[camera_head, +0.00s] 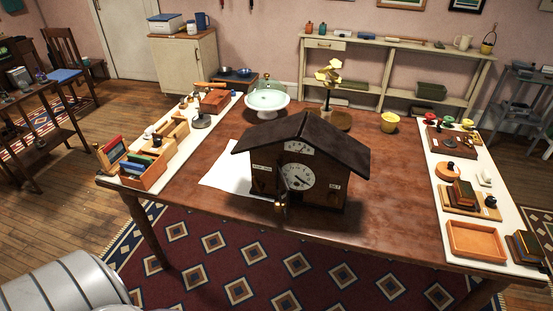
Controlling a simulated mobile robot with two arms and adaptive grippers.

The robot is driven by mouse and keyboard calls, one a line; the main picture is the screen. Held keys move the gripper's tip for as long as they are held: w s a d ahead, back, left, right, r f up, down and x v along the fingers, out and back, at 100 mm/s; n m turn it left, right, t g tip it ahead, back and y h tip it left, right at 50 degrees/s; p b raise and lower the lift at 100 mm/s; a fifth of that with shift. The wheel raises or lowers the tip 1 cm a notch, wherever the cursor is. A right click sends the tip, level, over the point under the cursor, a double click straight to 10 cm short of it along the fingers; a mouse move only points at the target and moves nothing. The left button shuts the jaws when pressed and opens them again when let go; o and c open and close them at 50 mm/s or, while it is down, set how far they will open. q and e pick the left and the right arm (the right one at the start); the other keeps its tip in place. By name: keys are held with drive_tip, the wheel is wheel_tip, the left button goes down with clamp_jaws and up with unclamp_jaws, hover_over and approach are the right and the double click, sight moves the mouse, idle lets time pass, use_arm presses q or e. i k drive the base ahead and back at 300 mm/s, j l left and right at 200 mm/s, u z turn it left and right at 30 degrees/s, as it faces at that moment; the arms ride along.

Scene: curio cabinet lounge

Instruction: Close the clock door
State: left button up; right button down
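A house-shaped wooden clock (325,193) with a dark pitched roof stands upright near the front middle of the brown table. Its front carries a large white dial (300,176) and a smaller dial (299,147) above it. A narrow dark panel, apparently the clock door (281,193), juts from the front towards me at the left side of the large dial. It is seen nearly edge-on and looks open. Its hinge is too small to make out. Neither of my grippers is in view, and nothing touches the clock.
A white sheet (224,178) lies left of the clock. White strips with small boxes and trays line both table sides, including an orange tray (476,240) at front right. A glass-domed stand (267,104), a yellow-flowered plant (329,78) and a yellow pot (389,123) stand behind. Table right of the clock is clear.

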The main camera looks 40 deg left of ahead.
sight(282, 191)
drive_tip(key=u, duration=0.95)
